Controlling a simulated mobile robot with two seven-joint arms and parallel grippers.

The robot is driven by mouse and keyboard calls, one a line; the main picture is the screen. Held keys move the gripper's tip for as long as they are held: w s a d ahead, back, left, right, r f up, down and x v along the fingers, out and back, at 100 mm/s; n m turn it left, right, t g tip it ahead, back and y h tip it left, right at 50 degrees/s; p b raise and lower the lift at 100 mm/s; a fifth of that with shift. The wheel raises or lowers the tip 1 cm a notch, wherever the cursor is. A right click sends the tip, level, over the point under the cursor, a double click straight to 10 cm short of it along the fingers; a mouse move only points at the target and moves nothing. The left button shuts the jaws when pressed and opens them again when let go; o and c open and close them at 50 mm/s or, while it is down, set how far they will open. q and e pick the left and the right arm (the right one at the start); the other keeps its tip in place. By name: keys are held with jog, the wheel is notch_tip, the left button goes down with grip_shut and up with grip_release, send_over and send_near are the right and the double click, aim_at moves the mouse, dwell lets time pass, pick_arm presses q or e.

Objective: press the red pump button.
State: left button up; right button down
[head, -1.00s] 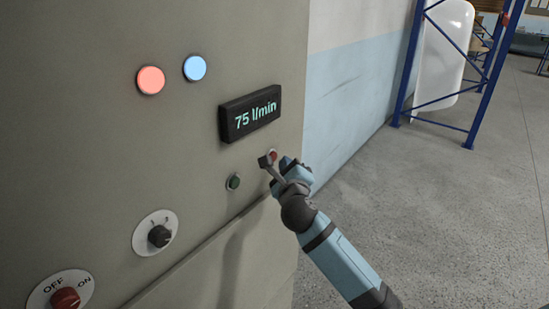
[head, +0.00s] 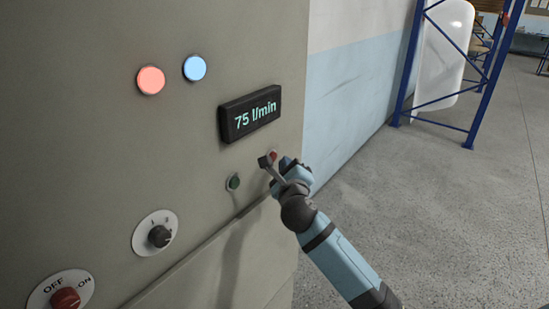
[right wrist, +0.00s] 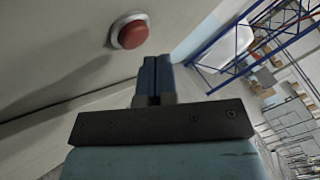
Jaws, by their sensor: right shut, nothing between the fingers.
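The red pump button (head: 273,155) is a small round button in a light ring on the grey panel, below the display, partly covered by my right gripper (head: 266,161) in the head view. In the right wrist view the red button (right wrist: 132,34) shows whole, up and left of my fingertips. My right gripper (right wrist: 155,60) is shut and empty, its blue fingers side by side close to the panel. I cannot tell for sure whether it touches, but the wrist view shows the button apart from the fingertips. My left gripper is not in view.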

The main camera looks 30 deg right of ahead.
jog(key=shift+w+a+p, duration=0.2)
jog(key=shift+w+p, duration=0.15)
jog(key=shift+w, duration=0.05)
jog(key=shift+w+a, duration=0.1)
jog(key=shift+w, duration=0.25)
dwell(0.7)
jog(key=shift+s+d+p, duration=0.3)
jog(key=shift+s+p, duration=0.45)
jog(key=shift+p, duration=0.05)
